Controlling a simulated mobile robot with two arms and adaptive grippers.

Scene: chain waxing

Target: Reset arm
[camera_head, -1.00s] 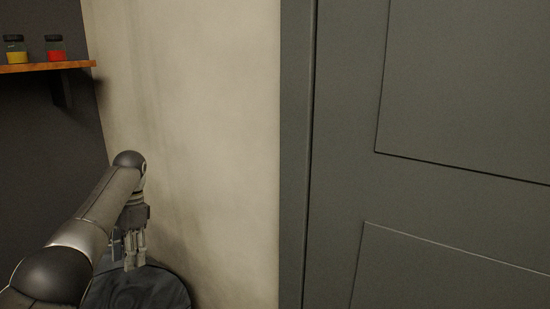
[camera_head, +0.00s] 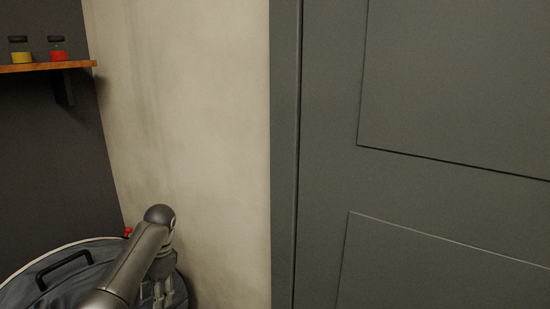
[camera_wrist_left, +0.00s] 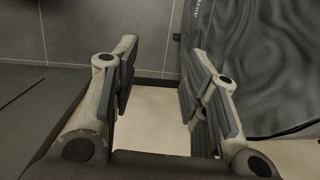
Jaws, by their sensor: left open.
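My left arm comes in from the lower left in the head view and points down by the wall. Its gripper (camera_head: 162,290) shows only partly at the bottom, in front of a grey rounded bag-like object (camera_head: 84,284). In the left wrist view the left gripper (camera_wrist_left: 155,85) is open, with nothing between its fingers. My right gripper is in neither view.
A pale wall (camera_head: 200,130) stands behind the arm. A grey panelled door (camera_head: 430,110) fills the right. A wooden shelf (camera_head: 45,66) at the upper left holds a yellow-filled jar (camera_head: 20,52) and a red-filled jar (camera_head: 58,50). The grey object has a black handle (camera_head: 63,268).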

